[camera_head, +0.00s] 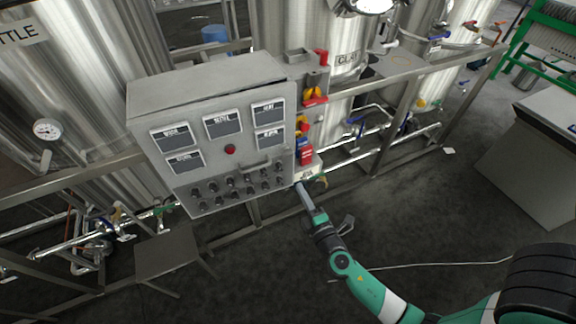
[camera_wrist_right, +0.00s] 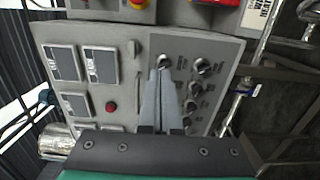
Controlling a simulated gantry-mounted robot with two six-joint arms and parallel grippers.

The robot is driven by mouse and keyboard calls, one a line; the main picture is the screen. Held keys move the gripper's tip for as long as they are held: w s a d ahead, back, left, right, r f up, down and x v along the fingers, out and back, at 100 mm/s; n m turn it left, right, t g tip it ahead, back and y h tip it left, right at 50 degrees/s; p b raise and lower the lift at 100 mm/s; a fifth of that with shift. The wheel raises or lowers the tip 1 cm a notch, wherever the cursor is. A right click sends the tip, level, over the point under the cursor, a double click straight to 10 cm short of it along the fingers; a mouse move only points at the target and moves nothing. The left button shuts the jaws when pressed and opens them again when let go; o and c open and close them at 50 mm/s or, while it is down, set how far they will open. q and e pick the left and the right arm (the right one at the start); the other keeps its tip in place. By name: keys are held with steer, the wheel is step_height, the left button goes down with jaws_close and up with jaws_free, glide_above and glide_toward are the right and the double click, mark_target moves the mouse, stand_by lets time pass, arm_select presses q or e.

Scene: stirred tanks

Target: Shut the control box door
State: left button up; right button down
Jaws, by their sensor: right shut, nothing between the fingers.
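The grey control box (camera_head: 205,83) stands on the frame between the steel tanks. Its door (camera_head: 215,178) carries display panels, a red button and rows of dark knobs, and also shows in the right wrist view (camera_wrist_right: 150,45). In the right wrist view the fingers (camera_wrist_right: 160,72) overlap the knob area; contact is unclear. My left gripper is not in view.
Red and yellow switches (camera_head: 304,125) sit on a panel right of the box. Pipes and valves run along the frame (camera_head: 375,150) behind. A small stool (camera_head: 167,252) stands below left. A grey cabinet (camera_head: 535,165) is at right. The floor in front is mostly clear.

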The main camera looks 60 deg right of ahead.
mark_target(286, 160)
steer(key=x, duration=1.1)
steer(key=shift+w, duration=0.1)
steer(key=shift+d+b, duration=0.1)
steer(key=shift+b, duration=0.25)
steer(key=shift+f+b+x, duration=0.2)
steer(key=shift+b+x, duration=0.45)
steer(key=shift+x, duration=0.45)
steer(key=shift+d+f, duration=0.1)
steer(key=shift+d, duration=0.1)
steer(key=shift+a, duration=0.1)
steer(key=shift+f, duration=0.1)
